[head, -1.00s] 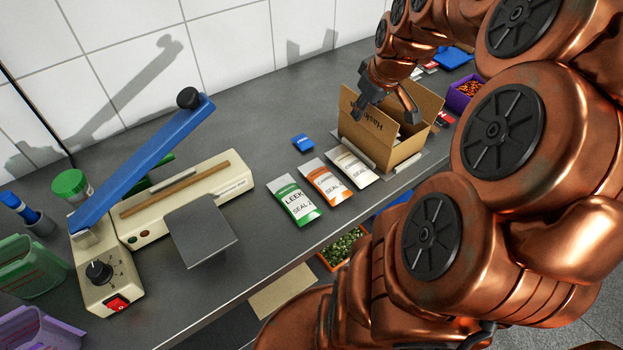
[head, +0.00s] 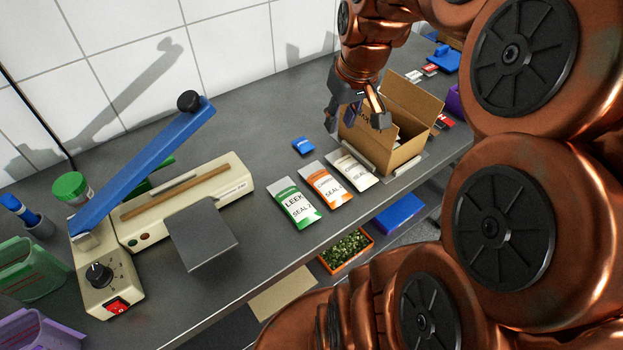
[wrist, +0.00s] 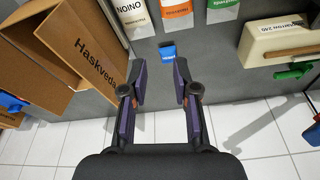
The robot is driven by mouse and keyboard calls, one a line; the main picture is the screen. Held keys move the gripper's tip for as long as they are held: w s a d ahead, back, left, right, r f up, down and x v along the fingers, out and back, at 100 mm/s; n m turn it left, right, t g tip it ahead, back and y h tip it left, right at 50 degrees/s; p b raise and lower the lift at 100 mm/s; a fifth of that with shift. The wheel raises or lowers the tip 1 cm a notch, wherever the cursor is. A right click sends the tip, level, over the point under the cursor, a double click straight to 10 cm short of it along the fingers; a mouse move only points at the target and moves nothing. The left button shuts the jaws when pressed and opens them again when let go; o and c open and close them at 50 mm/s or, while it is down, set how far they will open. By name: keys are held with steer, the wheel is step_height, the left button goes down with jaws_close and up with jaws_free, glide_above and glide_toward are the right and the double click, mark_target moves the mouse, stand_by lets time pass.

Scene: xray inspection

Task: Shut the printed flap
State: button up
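The open cardboard box (head: 402,158) stands on the bench at the back right, its inside partly in view. Its printed flap shows in the wrist view (wrist: 84,46) at the left, with "Haskved…" lettering on its outer face. The flap stands raised and tilted, not folded over the opening.
Seal pouches (head: 326,184) lie in a row left of the box, with a small blue item (head: 303,145) behind them. A sealer with a raised blue lever (head: 140,165) stands at the left. A tiled wall (head: 225,45) bounds the bench behind.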

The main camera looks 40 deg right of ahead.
steer(key=s+a+m+g+p, duration=0.1)
steer(key=s+a+m+g, duration=0.1)
steer(key=a, duration=0.5)
steer(key=s+a+f+m+g+p, duration=0.1)
steer(key=s+a+m, duration=0.4)
steer(key=s+a, duration=0.1)
steer(key=shift+s+a+g, duration=0.35)
steer(key=shift+g, duration=0.05)
steer(key=shift+a+f, duration=0.1)
